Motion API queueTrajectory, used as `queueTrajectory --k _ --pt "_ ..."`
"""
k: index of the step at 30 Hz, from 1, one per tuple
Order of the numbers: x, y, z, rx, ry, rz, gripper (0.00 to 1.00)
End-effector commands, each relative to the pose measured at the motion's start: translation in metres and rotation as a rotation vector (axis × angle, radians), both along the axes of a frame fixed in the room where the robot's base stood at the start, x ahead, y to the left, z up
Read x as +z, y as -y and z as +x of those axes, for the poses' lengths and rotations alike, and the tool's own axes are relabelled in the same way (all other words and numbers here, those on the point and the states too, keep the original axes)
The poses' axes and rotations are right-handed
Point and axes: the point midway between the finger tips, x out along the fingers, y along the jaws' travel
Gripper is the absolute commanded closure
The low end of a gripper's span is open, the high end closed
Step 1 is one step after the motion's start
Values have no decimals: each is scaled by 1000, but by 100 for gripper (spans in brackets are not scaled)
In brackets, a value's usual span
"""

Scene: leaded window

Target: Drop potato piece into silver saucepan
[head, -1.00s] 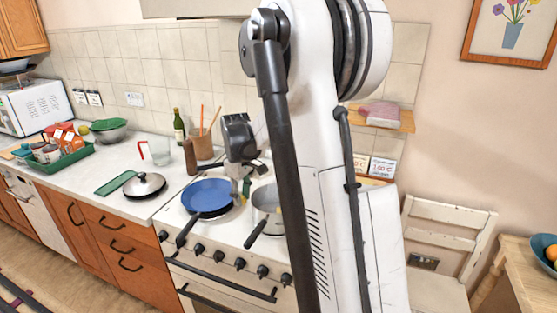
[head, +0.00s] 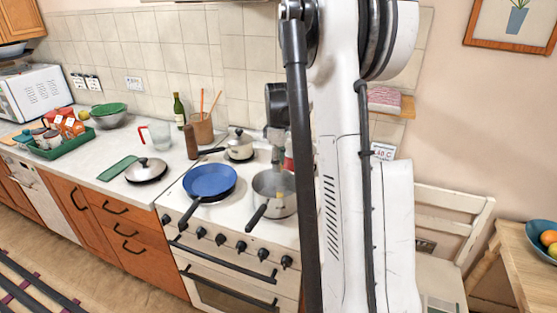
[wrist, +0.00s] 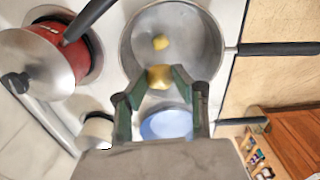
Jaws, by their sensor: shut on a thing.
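My gripper (wrist: 160,80) is shut on a yellow potato piece (wrist: 160,73), seen between its fingertips in the wrist view. The gripper (head: 277,158) is above the silver saucepan (head: 263,187) in the head view, partly behind my arm. In the wrist view the held piece overlaps the near part of the silver saucepan (wrist: 207,40); its exact height above it is hard to tell. Another yellow piece (wrist: 160,42) lies on the saucepan's floor.
A blue frying pan (head: 210,181) is left of the saucepan on the stove. A red pot (wrist: 45,55) with a metal lid and a small lidded white pot (head: 240,152) stand behind. Pan handles stick out over the stove's front. A loose lid (head: 146,168) lies on the counter.

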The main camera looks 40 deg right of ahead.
Motion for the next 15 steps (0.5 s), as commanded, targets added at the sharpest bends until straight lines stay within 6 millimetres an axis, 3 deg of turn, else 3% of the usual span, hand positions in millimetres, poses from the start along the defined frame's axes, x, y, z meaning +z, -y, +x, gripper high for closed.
queueTrajectory --k 6,15 --pt "-21 0 0 0 0 0 94" --pt "-22 0 0 0 0 0 94"
